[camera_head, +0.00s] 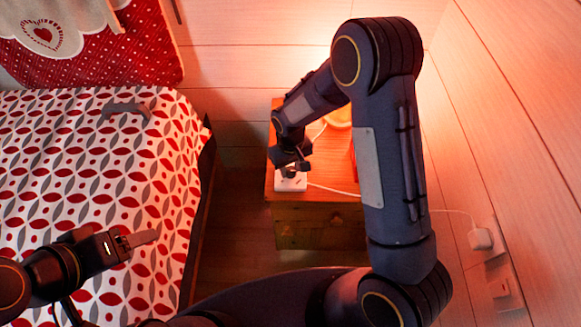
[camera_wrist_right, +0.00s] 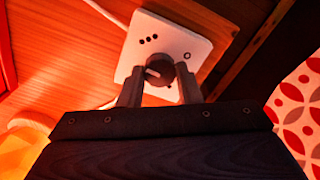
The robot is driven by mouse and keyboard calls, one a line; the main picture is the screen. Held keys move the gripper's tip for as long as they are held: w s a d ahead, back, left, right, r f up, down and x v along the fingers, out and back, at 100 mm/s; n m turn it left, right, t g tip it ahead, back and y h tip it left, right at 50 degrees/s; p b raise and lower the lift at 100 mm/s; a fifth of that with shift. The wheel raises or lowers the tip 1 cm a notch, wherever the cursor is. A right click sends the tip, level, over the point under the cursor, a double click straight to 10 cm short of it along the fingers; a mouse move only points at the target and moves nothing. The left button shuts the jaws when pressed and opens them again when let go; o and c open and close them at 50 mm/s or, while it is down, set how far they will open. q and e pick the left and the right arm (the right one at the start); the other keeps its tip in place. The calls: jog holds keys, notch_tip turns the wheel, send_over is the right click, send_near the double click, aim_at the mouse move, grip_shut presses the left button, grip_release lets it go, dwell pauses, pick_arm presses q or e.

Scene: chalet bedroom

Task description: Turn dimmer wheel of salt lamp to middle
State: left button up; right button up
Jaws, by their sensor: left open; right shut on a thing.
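The white dimmer box (camera_head: 291,183) lies near the front left of the wooden nightstand. In the right wrist view the dimmer box (camera_wrist_right: 182,39) shows a dark dimmer wheel (camera_wrist_right: 159,69) with a light pointer mark, several black dots on one side and a small ring on the other. My right gripper (camera_wrist_right: 159,82) is shut on the wheel, one finger on each side. It also shows in the head view (camera_head: 291,168). The glowing salt lamp (camera_head: 338,115) stands behind, mostly hidden by my right arm. My left gripper (camera_head: 142,239) is open and empty above the bed.
The nightstand (camera_head: 318,212) stands between the bed (camera_head: 95,190) and the wooden wall. A pale cord runs from the dimmer box across the nightstand towards a plug (camera_head: 480,239) at the wall. A grey object (camera_head: 126,109) lies on the bed.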

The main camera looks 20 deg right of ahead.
aim_at(291, 170)
jog(key=n, duration=0.9)
jog(key=shift+n, duration=0.3)
dwell(0.5)
jog(key=o, duration=1)
jog(key=shift+b, duration=0.3)
notch_tip(291, 170, up, 8)
jog(key=shift+f+p, duration=0.1)
jog(key=shift+p, duration=0.55)
